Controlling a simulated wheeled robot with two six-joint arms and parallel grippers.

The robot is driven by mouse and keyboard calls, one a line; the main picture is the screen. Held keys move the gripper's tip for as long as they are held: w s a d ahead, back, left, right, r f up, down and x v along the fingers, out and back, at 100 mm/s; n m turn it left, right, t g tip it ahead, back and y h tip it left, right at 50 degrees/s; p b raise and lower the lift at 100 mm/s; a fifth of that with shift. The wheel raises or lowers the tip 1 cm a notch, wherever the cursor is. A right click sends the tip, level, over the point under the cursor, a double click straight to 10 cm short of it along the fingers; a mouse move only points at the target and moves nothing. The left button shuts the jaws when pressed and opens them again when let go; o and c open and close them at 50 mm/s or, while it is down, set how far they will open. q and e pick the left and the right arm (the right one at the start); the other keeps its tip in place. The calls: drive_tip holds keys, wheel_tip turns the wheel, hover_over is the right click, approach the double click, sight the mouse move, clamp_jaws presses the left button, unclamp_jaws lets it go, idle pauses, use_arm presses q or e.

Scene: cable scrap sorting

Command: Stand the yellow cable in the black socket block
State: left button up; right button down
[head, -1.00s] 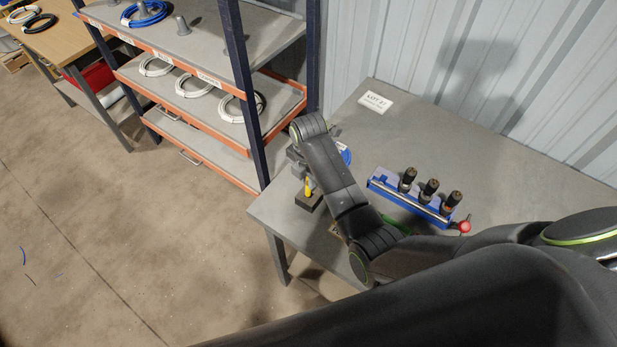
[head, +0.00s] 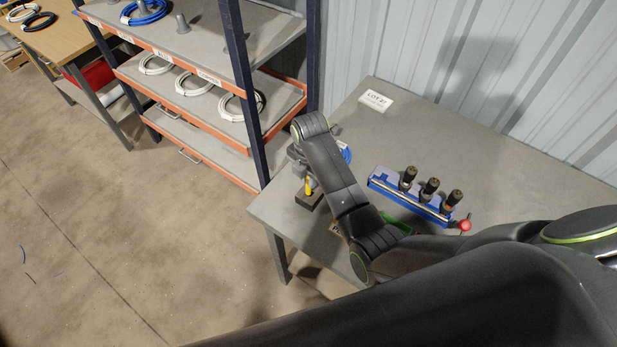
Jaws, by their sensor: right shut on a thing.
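The yellow cable (head: 308,186) shows as a short upright piece at the black socket block (head: 309,201), near the left end of the grey table. My right gripper (head: 304,174) is just above the block, partly hidden behind my own arm. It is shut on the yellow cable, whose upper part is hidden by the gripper. The cable's lower end meets the block in the picture; I cannot tell how deep it sits. My left gripper is not in view.
A blue rack (head: 411,196) with several black-topped tools stands mid-table beside a red knob (head: 465,225). A blue coil (head: 346,154) and a green tray (head: 398,222) are partly hidden by my arm. A shelf unit (head: 249,150) stands close on the left. A label plate (head: 376,100) lies at the back.

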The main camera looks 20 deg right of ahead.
drive_tip(key=shift+s+d+f+g, duration=0.2)
drive_tip(key=shift+s+f, duration=0.15)
drive_tip(key=shift+f, duration=0.3)
drive_tip(key=shift+s+d+f+g, duration=0.1)
drive_tip(key=shift+s+d+f, duration=0.2)
drive_tip(key=shift+f, duration=0.35)
drive_tip(key=shift+a, duration=0.1)
drive_tip(key=c, duration=1.6)
unclamp_jaws()
drive_tip(key=shift+f, duration=0.1)
drive_tip(key=shift+o, duration=1.4)
drive_tip(key=shift+w, duration=0.4)
drive_tip(key=shift+r, duration=0.25)
drive_tip(key=shift+w+r, duration=0.15)
drive_tip(key=shift+r, duration=3.35)
